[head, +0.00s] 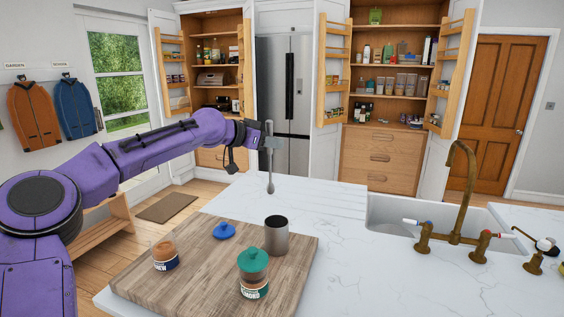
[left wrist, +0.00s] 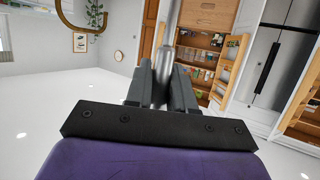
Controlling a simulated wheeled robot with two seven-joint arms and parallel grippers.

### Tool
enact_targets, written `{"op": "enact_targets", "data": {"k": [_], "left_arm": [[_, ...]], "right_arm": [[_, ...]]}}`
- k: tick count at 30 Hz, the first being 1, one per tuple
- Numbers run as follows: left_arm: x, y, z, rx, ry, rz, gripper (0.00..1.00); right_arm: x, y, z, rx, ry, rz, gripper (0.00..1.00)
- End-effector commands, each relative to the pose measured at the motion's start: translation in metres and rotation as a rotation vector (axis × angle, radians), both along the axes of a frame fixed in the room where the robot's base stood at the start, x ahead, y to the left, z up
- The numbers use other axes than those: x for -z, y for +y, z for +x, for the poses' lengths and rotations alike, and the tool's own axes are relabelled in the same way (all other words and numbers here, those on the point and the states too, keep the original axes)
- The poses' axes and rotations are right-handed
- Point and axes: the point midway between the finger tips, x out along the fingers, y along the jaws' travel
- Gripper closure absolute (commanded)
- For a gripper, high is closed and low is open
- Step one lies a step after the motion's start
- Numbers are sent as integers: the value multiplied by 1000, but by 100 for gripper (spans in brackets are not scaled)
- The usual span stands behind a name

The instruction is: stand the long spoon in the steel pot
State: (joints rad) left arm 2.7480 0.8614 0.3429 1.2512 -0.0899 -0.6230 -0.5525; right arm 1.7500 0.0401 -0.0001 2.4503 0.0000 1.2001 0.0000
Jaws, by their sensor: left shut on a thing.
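My left gripper (head: 267,143) is shut on the long spoon (head: 270,172), a thin grey metal spoon that hangs upright with its small bowl end down. In the left wrist view the spoon's shaft (left wrist: 160,82) shows between the two grey fingers. The steel pot (head: 276,239), a tall open grey cylinder with a dark inside, stands upright on the wooden board (head: 210,262). In the head picture the spoon's lower end is above the pot's rim and slightly left, apart from it. The pot's floor is hidden. My right gripper is not in view.
On the board are a green-lidded jar (head: 253,275) in front of the pot, a brown-topped jar (head: 165,255) at left and a blue lid (head: 224,231). The white counter (head: 350,275) is clear right of the board. A sink with a brass tap (head: 460,200) lies farther right.

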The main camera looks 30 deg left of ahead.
Motion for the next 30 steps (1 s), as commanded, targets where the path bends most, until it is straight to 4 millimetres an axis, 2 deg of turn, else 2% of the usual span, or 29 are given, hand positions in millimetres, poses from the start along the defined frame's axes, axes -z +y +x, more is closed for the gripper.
{"op": "enact_targets", "data": {"k": [3, 8, 13, 30], "left_arm": [[20, -12, 14, 1, 3, -2, 100], [37, -21, 25, 3, 3, -2, 100], [63, -20, 24, 1, -1, -3, 100], [77, -20, 24, 2, -2, 0, 100]], "right_arm": [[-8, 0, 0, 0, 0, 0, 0], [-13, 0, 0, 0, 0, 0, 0], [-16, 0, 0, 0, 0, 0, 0], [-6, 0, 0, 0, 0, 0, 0]]}}
